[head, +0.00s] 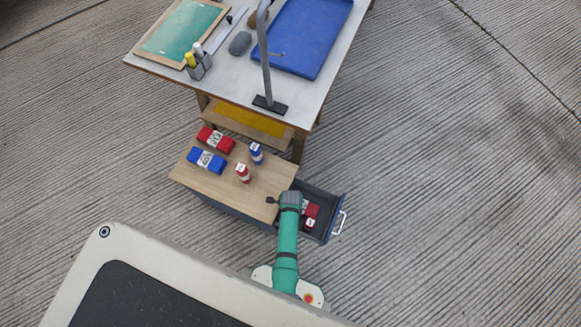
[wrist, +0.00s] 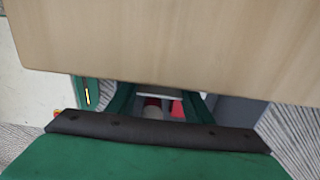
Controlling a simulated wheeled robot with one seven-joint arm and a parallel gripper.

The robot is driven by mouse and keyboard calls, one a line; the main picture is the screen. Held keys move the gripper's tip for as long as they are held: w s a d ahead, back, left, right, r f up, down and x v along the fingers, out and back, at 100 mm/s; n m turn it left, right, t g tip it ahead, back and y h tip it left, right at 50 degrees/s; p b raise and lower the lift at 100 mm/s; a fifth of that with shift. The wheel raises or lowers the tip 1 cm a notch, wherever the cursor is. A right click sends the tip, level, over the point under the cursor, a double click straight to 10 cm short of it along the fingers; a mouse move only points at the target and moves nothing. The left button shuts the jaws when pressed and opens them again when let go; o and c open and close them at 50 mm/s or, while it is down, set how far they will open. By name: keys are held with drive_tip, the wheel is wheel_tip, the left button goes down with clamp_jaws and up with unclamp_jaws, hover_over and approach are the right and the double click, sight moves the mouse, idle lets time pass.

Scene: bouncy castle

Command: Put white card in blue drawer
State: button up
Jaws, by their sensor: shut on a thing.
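The blue drawer (head: 333,212) is pulled out from the right side of the wood-topped cabinet (head: 214,181). Its inside is dark, and a red item (head: 311,209) with white on it lies in it. My gripper (head: 290,198) is over the drawer's end beside the cabinet top. In the wrist view its green fingers (wrist: 158,100) are close around a thin pale edge, which looks like the white card (wrist: 158,95), seen nearly edge-on. Red items show below the card. The card is hidden in the head view by my arm, and its height above the drawer floor is unclear.
On the cabinet top are a red bundle (head: 216,139), a blue bundle (head: 207,161), a blue bottle (head: 256,152) and a red bottle (head: 243,173). A work table (head: 228,75) with a blue tray (head: 310,30) stands behind. Floor to the right is clear.

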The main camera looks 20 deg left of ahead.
drive_tip(key=shift+f, duration=1.15)
drive_tip(key=o, duration=0.8)
drive_tip(key=shift+f, duration=0.1)
drive_tip(key=shift+o, duration=0.2)
